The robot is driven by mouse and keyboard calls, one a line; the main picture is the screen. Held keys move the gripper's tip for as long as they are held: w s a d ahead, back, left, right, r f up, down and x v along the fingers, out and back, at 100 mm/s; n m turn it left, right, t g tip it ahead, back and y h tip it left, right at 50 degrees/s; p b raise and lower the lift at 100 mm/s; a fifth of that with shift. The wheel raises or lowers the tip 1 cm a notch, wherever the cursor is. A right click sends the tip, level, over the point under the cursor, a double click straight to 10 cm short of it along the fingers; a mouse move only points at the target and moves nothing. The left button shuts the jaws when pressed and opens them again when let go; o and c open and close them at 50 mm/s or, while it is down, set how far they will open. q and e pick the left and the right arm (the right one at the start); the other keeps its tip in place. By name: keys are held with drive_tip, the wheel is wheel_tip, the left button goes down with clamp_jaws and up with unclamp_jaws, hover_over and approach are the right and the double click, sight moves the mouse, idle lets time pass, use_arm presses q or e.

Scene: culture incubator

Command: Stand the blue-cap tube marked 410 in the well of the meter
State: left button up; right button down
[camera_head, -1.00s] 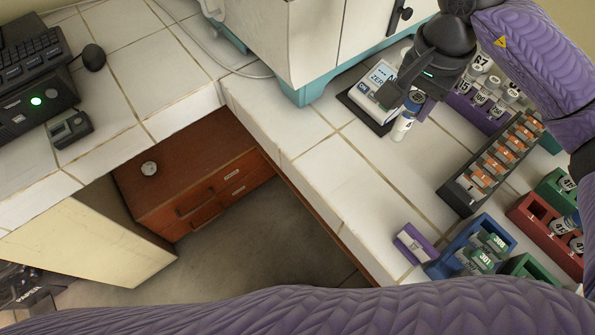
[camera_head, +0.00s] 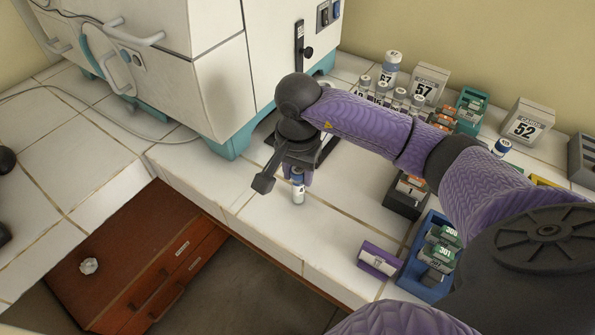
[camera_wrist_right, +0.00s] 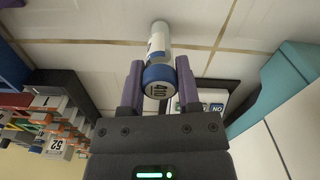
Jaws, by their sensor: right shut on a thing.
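My right gripper (camera_head: 299,174) is shut on the blue-cap tube (camera_head: 298,188). The tube hangs cap up, white body downward, over the tiled counter in front of the incubator. In the right wrist view the blue cap (camera_wrist_right: 160,82) reads 410 and sits between the two purple fingers. I cannot tell whether its lower end touches the counter. The meter (camera_wrist_right: 214,99) shows partly in the wrist view, beside and behind one finger, with its ON key visible. In the head view the gripper and arm hide most of it, and its well is not visible. My left gripper is out of view.
The white incubator (camera_head: 205,65) with teal feet stands close behind the gripper. To the right are several racked tubes, a blue rack (camera_head: 412,278) with green-labelled items, and a purple block (camera_head: 379,258). Bare tiles (camera_head: 255,215) lie in front, ending at the counter edge.

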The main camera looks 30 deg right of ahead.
drive_tip(key=shift+f, duration=0.1)
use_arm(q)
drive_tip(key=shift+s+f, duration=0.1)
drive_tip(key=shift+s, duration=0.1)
use_arm(e)
drive_tip(key=shift+c, duration=1.6)
unclamp_jaws()
